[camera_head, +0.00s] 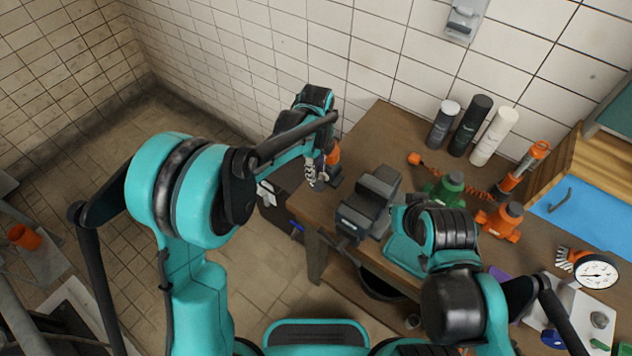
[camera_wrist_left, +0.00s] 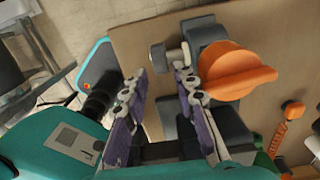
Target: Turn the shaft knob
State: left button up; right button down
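The orange shaft knob (camera_wrist_left: 240,72), with a raised grip bar, shows in the left wrist view on a dark grey body. In the head view a small orange part of it (camera_head: 333,154) shows beside my left gripper at the bench's left end.
A grey vise (camera_head: 368,203) stands on the wooden bench (camera_head: 388,133) beside the knob. A tiled wall (camera_head: 250,70) is behind.

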aim_at(316, 182)
pick_arm(q)
notch_tip(316, 182, down, 6)
jog(key=shift+f+b, duration=0.25)
jog(key=shift+b, duration=0.3)
grip_shut()
